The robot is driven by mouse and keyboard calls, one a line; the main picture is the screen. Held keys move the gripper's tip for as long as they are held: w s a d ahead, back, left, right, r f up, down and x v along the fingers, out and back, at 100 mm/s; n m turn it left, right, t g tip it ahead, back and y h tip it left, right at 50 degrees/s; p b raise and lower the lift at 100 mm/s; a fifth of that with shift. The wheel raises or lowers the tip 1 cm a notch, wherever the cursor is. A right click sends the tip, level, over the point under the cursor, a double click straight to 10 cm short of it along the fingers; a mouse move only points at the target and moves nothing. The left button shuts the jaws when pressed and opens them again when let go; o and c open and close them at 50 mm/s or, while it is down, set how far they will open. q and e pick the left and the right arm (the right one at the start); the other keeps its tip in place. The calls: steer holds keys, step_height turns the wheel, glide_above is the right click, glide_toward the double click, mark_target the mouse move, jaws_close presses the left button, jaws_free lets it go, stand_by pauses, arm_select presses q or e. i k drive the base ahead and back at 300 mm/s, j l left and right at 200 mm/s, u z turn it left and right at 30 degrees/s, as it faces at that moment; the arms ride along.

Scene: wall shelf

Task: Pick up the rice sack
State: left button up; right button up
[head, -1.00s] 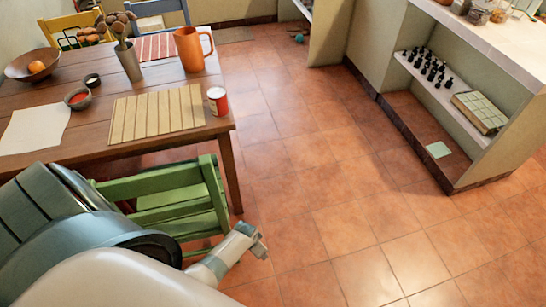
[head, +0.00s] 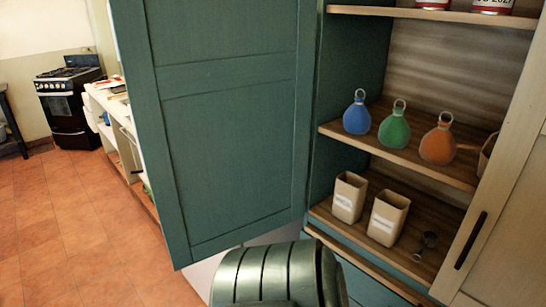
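Two beige, upright, open-topped sacks or boxes stand on the lower shelf of an open green cupboard in the head view. The left sack (head: 348,198) and the right sack (head: 388,218) each carry a small white label. The labels are too small to read, so I cannot tell which one, if either, is the rice sack. Neither of my grippers is in view. Only a dark rounded part of my own body shows at the bottom middle.
The green cupboard door (head: 225,120) stands open on the left. Blue (head: 357,118), green (head: 394,130) and orange (head: 438,145) flasks stand on the middle shelf (head: 400,150). Tiled floor (head: 75,235) at left is clear.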

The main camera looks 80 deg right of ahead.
mark_target(350, 189)
steer(key=z, duration=3.25)
steer(key=k+l, duration=0.15)
steer(key=k, duration=0.25)
steer(key=k+l, duration=0.1)
steer(key=k, duration=0.3)
